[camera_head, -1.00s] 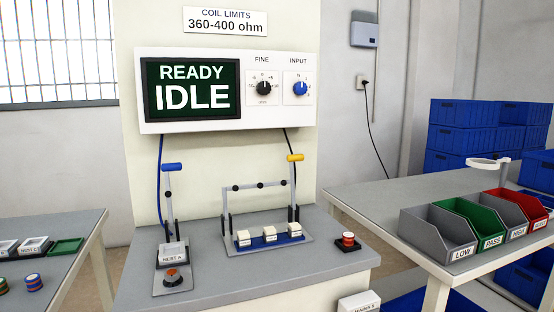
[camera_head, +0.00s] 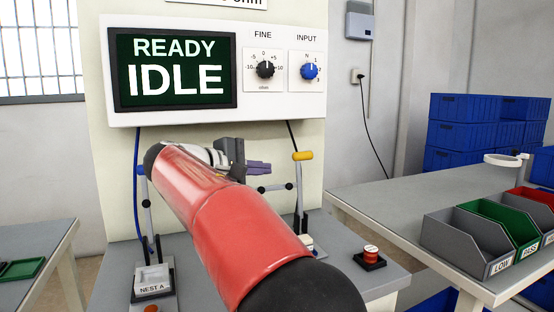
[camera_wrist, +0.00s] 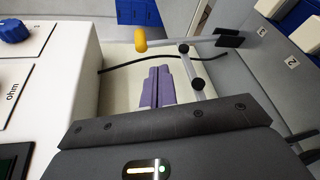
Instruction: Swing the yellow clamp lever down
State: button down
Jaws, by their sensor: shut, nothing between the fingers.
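The yellow clamp lever stands upright at the right end of the test fixture, its yellow handle (camera_head: 302,156) at the top of a grey arm. In the wrist view the yellow handle (camera_wrist: 140,40) lies just beyond and slightly left of the fingertips, apart from them. My gripper (camera_head: 265,168) has purple fingers, shut together and empty, left of the handle and a little lower in the head view. The fingers also show in the wrist view (camera_wrist: 158,80). My red arm hides most of the fixture.
The instrument panel (camera_head: 270,108) reads READY IDLE and stands close behind my gripper. A red button (camera_head: 371,250) sits right of the fixture, and nest A (camera_head: 152,281) sits left. Labelled bins (camera_head: 470,240) stand on the right table.

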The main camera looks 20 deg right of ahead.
jog(key=shift+w+a+r+h, duration=0.3)
jog(key=shift+w+a+r, duration=0.15)
jog(key=shift+w, duration=0.1)
jog(key=shift+w+a+r+h, duration=0.3)
jog(key=shift+w+a+r, duration=0.1)
jog(key=shift+w, duration=0.15)
jog(key=shift+d, duration=0.1)
jog(key=x, duration=1)
jog(key=shift+s+f, duration=0.1)
jog(key=shift+s, duration=0.1)
